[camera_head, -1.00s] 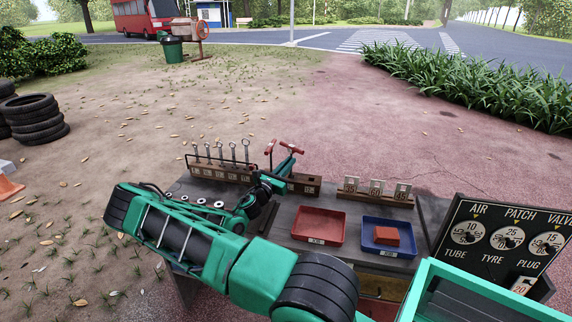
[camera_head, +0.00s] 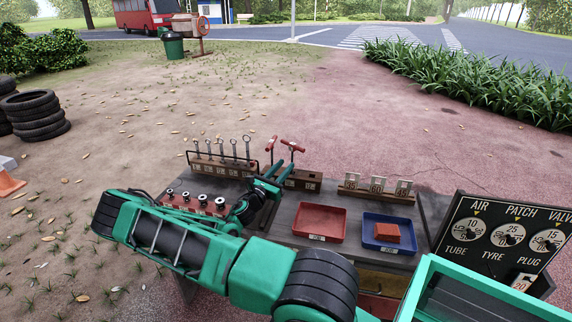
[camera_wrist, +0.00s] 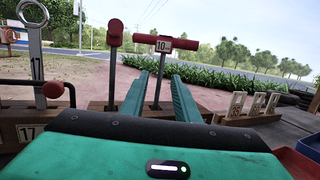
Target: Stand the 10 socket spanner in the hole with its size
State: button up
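The 10 socket spanner (camera_wrist: 164,44) is a T-shaped tool with a red crossbar and a "10" tag in the wrist view. It stands upright at a wooden block, and it also shows in the head view (camera_head: 293,146). A second red T-handled spanner (camera_wrist: 113,33) stands left of it; it shows in the head view (camera_head: 271,143) too. My gripper (camera_wrist: 160,74) is open, its teal fingers on either side of the 10 spanner's shaft with gaps visible. The wooden block (camera_head: 303,180) has size labels; its holes and the shafts' lower ends are unclear.
A rack of ring spanners (camera_head: 222,168) stands left, with a socket rail (camera_head: 192,203) in front. Numbered plates (camera_head: 376,192) stand right. A red tray (camera_head: 319,222) and blue tray (camera_head: 391,245) sit in front of them. A gauge board (camera_head: 500,237) rises at far right.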

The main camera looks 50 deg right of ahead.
jog(key=v, duration=0.6)
jog(key=shift+a, duration=0.3)
jog(key=shift+s+d+m+g, duration=0.15)
jog(key=shift+s+m+g, duration=0.15)
jog(key=shift+m+g, duration=0.1)
jog(key=s+a+m+g+y, duration=0.2)
jog(key=s+m+y, duration=0.1)
jog(key=s+m, duration=0.1)
jog(key=s+a+m+g+y, duration=0.2)
jog(key=s+m+y, duration=0.2)
jog(key=s+m, duration=0.1)
jog(key=s+a+r+m+g+y, duration=0.1)
jog(key=s+a+m+g+y, duration=0.1)
jog(key=m, duration=0.4)
jog(key=shift+s+a+g+y, duration=0.1)
jog(key=shift+s+g+y, duration=0.2)
jog(key=shift+s+y, duration=0.75)
jog(key=s+a+r+m+t+y, duration=0.3)
jog(key=a+r, duration=0.4)
jog(key=a, duration=0.4)
jog(key=s+a+r+m+t+y, duration=0.3)
jog(key=s+a+r+m+y, duration=0.3)
jog(key=a, duration=0.5)
notch_tip(320, 180, up, 3)
jog(key=shift+s+f, duration=0.15)
jog(key=shift+s, duration=0.85)
